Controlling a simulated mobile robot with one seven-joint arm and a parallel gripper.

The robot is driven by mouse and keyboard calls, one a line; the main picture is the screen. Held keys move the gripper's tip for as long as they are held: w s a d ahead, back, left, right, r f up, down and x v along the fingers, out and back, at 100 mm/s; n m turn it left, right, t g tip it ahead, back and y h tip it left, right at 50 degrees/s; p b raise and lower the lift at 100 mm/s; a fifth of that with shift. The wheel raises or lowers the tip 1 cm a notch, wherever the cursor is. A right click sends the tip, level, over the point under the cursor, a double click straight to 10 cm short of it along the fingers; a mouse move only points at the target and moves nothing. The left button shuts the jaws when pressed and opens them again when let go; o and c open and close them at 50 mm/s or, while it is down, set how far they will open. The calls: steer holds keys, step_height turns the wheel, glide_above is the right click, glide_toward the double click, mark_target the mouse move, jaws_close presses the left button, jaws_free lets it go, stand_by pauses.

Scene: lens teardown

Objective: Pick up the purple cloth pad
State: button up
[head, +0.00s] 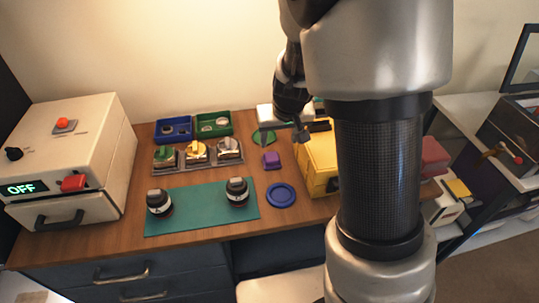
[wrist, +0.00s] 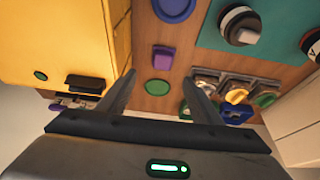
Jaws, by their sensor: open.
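The purple cloth pad (head: 271,160) is a small purple block on the wooden desk, between the green disc (head: 263,138) and the round blue dish (head: 280,195). In the wrist view the pad (wrist: 162,57) lies beyond the fingertips, roughly in line with the gap between them. My gripper (head: 283,133) is open and empty above the desk, toward the back from the pad. In the wrist view its two fingers (wrist: 158,80) stand apart, with the green disc (wrist: 157,88) showing between them. Nothing hides the pad in either view.
A yellow box (head: 318,165) stands close to the right of the pad, partly behind my arm. A metal tray (head: 198,160) with three parts is to the left. A teal mat (head: 200,212) holds two dark lens-like cylinders. A white machine marked OFF (head: 75,145) stands far left.

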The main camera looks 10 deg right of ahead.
steer(key=b, duration=0.2)
glide_toward(272, 156)
step_height(272, 156, down, 2)
steer(key=shift+w+x, duration=0.15)
steer(key=shift+x, duration=1.45)
steer(key=shift+w+x, duration=0.15)
steer(key=shift+x, duration=1.45)
steer(key=shift+r, duration=0.2)
steer(key=c, duration=1.1)
step_height(272, 156, up, 10)
steer(key=shift+p, duration=1.05)
steer(key=shift+c, duration=0.2)
